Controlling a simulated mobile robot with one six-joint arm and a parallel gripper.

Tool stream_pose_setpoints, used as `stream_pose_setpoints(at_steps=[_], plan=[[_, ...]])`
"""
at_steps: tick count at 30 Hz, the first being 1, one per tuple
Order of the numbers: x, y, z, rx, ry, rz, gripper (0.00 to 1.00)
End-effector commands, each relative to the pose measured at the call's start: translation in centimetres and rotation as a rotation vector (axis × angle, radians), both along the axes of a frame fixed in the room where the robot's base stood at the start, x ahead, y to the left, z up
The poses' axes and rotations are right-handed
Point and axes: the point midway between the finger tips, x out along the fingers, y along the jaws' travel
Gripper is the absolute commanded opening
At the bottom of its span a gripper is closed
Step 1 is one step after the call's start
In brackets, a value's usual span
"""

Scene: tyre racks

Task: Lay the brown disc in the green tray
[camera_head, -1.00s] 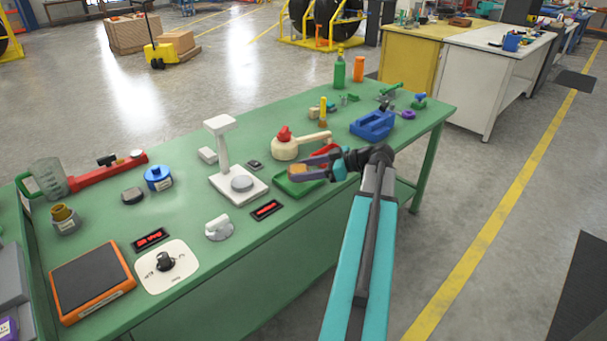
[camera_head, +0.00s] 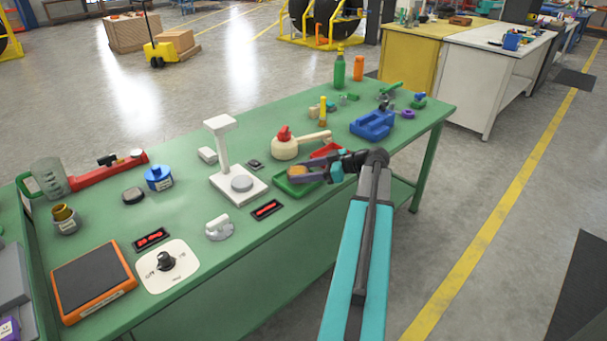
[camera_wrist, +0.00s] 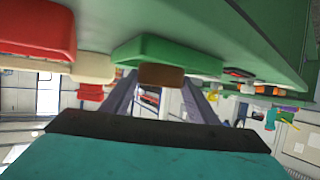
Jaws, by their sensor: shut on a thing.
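The brown disc (camera_head: 298,172) is between the fingertips of my gripper (camera_head: 300,174), which is shut on it. The disc also shows between the fingers in the wrist view (camera_wrist: 161,76). The green tray (camera_head: 290,190) lies near the front edge of the green table. It also shows in the wrist view (camera_wrist: 150,50), right by the disc. My gripper is over the tray and covers part of it. I cannot tell from these views whether the disc touches the tray.
A red tray (camera_head: 326,150) is just behind my gripper, with a cream pot (camera_head: 285,149) with a red knob beside it. A white stand (camera_head: 238,186) is left of the green tray. A red display (camera_head: 267,209) lies in front. A blue object (camera_head: 373,125) sits to the right.

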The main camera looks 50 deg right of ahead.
Motion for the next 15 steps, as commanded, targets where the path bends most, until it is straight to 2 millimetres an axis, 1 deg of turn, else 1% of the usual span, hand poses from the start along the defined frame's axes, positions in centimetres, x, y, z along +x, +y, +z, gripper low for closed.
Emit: stream_pose_setpoints(at_steps=[4,15], plan=[[0.02,-0.01,-0.9,0.0,-0.001,-0.001,0.25],[0.02,0.0,-1.16,-0.001,-0.001,-0.001,0.25]])
